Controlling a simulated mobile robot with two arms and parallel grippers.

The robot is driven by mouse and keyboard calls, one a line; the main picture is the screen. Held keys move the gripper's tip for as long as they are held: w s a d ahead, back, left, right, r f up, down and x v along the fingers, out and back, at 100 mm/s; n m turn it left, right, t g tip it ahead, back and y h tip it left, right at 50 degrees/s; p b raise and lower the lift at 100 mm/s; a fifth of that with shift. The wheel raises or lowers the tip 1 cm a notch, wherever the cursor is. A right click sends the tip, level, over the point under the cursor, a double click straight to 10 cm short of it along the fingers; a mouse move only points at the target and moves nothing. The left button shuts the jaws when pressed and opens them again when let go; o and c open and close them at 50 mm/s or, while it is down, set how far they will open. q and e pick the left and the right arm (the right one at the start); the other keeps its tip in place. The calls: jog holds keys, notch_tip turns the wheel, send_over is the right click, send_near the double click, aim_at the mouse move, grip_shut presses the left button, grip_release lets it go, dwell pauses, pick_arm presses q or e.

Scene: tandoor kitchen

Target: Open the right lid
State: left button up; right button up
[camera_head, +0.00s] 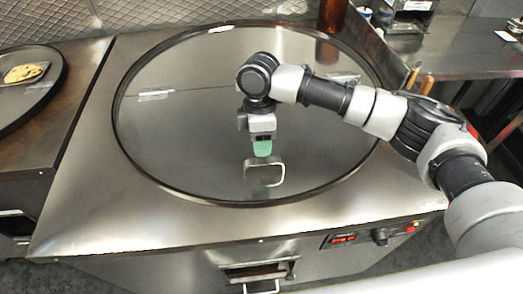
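The right lid (200,130) is a large round metal disc set in a dark rim in the steel counter. It lies flat, with a seam across it and a hinge plate at each side. Its handle (264,183) is a rounded metal loop near the front of the lid. My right gripper (262,150) points down just behind the handle, its green fingertips close to the top of the loop. I cannot tell whether they touch it, or whether the fingers are open or shut. My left gripper is not in view.
Another round lid (14,112) with flatbread (25,73) on it is at the far left. A control panel with red display (343,239) and a drawer handle (262,286) are on the front. A steel side table (465,55) stands at the right, with wooden handles (427,84) near it.

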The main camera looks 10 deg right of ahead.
aim_at(262, 160)
jog(key=f, duration=0.3)
jog(key=shift+s+f, duration=0.2)
jog(key=shift+f, duration=0.2)
jog(key=shift+s+f, duration=0.1)
jog(key=shift+f, duration=0.25)
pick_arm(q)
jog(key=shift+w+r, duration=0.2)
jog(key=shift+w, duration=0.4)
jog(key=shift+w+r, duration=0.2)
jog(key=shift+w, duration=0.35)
pick_arm(e)
jog(key=shift+c, duration=0.3)
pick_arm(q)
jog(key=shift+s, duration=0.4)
pick_arm(e)
grip_shut()
